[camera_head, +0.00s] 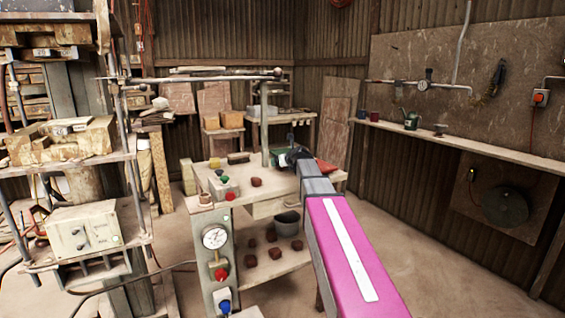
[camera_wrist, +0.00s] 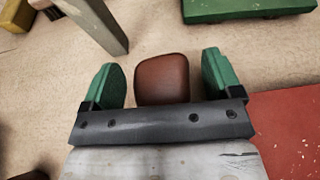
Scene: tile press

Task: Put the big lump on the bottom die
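In the wrist view a reddish-brown lump (camera_wrist: 162,79) lies on the pale bench top between the two green finger pads of my gripper (camera_wrist: 165,82). Narrow gaps show on both sides of the lump, so the gripper is open around it. In the head view my gripper (camera_head: 288,158) is low over the bench, and the lump between its fingers is hidden. A smaller lump (camera_head: 256,181) lies on the bench to its left. The press (camera_head: 62,165) stands at the far left. Its middle level bears a pale block (camera_head: 62,142); I cannot tell whether this is the bottom die.
A post (camera_wrist: 96,20) stands near my gripper at upper left in the wrist view. A green object (camera_wrist: 245,8) and a red surface (camera_wrist: 290,125) lie to the right. Several lumps (camera_head: 272,253) and a dark pot (camera_head: 287,223) are on the bench's lower shelf.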

